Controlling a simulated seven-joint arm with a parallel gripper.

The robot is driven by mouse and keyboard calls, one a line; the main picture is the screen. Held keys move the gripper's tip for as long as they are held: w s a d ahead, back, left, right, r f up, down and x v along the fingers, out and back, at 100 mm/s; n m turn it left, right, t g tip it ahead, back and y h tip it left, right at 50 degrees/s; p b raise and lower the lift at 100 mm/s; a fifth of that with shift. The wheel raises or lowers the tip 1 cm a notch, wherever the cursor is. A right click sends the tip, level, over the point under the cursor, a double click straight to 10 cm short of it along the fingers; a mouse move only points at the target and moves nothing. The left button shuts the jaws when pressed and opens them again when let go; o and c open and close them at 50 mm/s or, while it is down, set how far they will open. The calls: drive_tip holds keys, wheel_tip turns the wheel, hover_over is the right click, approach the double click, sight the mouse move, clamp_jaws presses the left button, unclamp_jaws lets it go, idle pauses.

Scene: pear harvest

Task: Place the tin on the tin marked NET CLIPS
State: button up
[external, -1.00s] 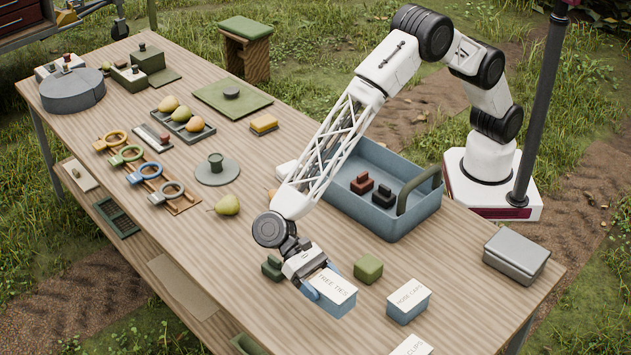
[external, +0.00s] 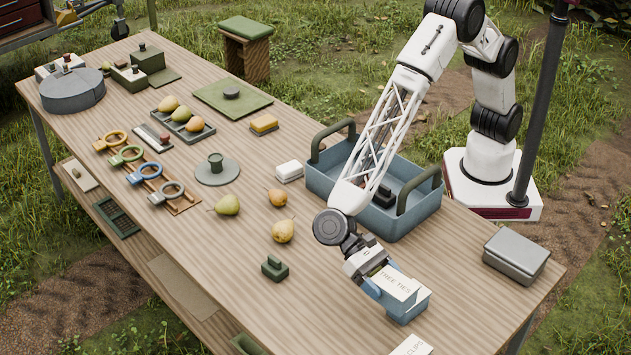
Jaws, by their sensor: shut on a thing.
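My gripper (external: 384,283) is shut on a blue tin with a white lid marked TREE TIES (external: 400,282). The tin is held over the right front part of the table, slightly tilted in view. It overlaps the place of the blue HOSE CAPS tin, whose lettering is hidden; I cannot tell whether they touch. A white lid reading CLIPS (external: 412,346) shows at the bottom edge of the view, below and apart from the held tin. The rest of its lettering and its body are cut off by the frame.
A blue tray with handles (external: 425,218) stands behind my arm. A dark green block (external: 274,268) and pears (external: 283,231) lie to the left. A grey box (external: 516,253) sits at the right edge. The table's front middle is clear.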

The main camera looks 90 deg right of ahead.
drive_tip(key=s+d, duration=0.2)
drive_tip(key=s, duration=0.9)
drive_tip(key=shift+r, duration=0.25)
drive_tip(key=shift+a, duration=0.15)
hover_over(400, 345)
drive_tip(key=shift+f, duration=0.75)
drive_tip(key=shift+f, duration=0.15)
drive_tip(key=shift+f, duration=1.65)
drive_tip(key=shift+f, duration=0.1)
drive_tip(key=o, duration=1.1)
drive_tip(key=shift+c, duration=0.2)
